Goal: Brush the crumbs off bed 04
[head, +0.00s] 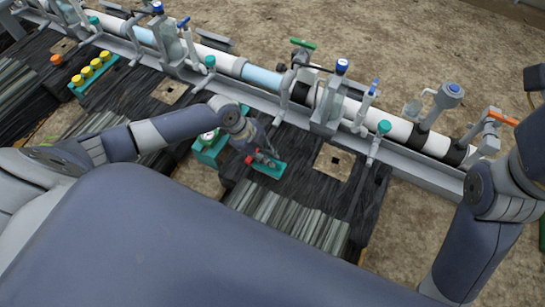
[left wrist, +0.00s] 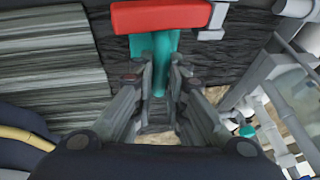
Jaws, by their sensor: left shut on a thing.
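My left gripper (head: 264,157) is low over the dark bed (head: 300,182) near the middle of the head view. In the left wrist view its fingers (left wrist: 159,78) are closed around a narrow part in front of a teal piece (left wrist: 155,48). A red bar (left wrist: 160,16) lies just beyond the fingertips. Small red parts also show at the gripper in the head view. I cannot tell whether the red bar belongs to a brush. The teal piece shows as a flat strip (head: 270,169) beside the gripper. No crumbs or bed number can be made out. My right gripper is out of view.
A white and light-blue pipe (head: 262,77) with valves runs behind the beds. A teal holder (head: 211,150) stands left of the gripper. A teal rack (head: 80,87) with yellow caps and an orange knob (head: 57,59) are at far left. Grey slats (head: 285,220) lie along the bed's front.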

